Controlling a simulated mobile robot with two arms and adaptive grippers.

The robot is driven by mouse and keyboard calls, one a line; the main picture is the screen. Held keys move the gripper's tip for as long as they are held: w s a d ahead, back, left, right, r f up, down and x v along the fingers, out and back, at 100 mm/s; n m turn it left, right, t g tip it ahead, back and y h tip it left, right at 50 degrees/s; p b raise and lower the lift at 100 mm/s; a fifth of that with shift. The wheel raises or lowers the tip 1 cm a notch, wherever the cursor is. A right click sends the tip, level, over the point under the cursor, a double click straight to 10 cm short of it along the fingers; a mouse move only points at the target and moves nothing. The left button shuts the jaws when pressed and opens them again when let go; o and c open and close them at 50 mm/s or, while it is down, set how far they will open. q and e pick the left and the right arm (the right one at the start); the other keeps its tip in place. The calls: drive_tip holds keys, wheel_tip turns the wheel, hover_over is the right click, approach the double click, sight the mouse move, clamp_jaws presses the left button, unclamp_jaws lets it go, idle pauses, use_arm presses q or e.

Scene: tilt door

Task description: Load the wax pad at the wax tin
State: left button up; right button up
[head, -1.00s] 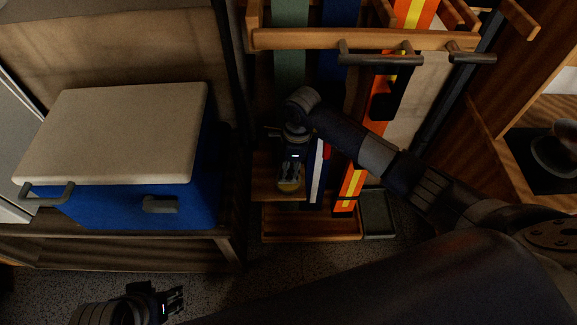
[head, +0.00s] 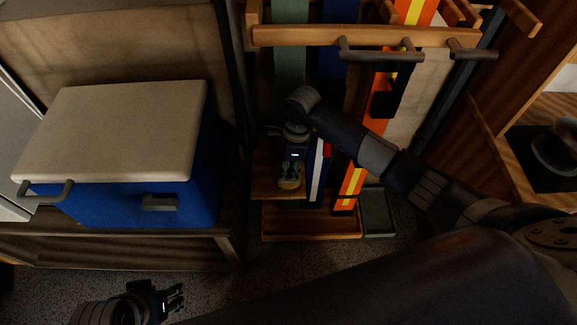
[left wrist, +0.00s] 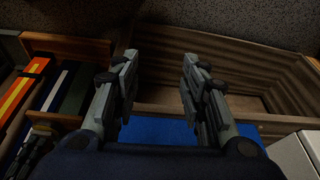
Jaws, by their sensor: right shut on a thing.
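My right gripper (head: 291,171) points down over a low wooden shelf in the rack. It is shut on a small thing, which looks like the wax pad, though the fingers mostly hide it. A small yellowish round thing (head: 289,184) shows right under the fingertips, probably the wax tin. I cannot tell pad from tin clearly here, nor whether they touch. My left gripper (head: 174,298) is at the lower left, low over the speckled floor. In the left wrist view its fingers (left wrist: 160,100) are apart with nothing between them.
A blue cooler (head: 185,195) with a beige lid (head: 120,130) stands on a wooden bench at left. The wooden rack (head: 360,38) holds green, blue and orange boards upright with grey hooks in front.

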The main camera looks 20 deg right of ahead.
use_arm(q)
drive_tip(key=shift+w+d+r+t+b, duration=0.15)
drive_tip(key=shift+w+t, duration=0.15)
drive_tip(key=shift+w, duration=0.3)
drive_tip(key=shift+w+d+r+t+b, duration=0.1)
drive_tip(key=shift+w+d+t, duration=0.15)
drive_tip(key=shift+w, duration=0.35)
drive_tip(key=shift+w+d+r+t+b, duration=0.1)
drive_tip(key=shift+w+t, duration=0.25)
drive_tip(key=shift+w, duration=0.25)
use_arm(e)
drive_tip(key=shift+f, duration=0.5)
idle(0.7)
drive_tip(key=shift+r+p, duration=0.4)
drive_tip(key=shift+r, duration=0.05)
drive_tip(key=shift+r+p, duration=0.6)
drive_tip(key=shift+r, duration=0.25)
drive_tip(key=shift+r+p, duration=0.9)
drive_tip(key=shift+r, duration=0.25)
drive_tip(key=shift+r+p, duration=0.5)
drive_tip(key=shift+r, duration=0.6)
use_arm(q)
wheel_tip(320, 180, down, 9)
drive_tip(key=s+g, duration=0.2)
drive_tip(key=shift+a, duration=0.3)
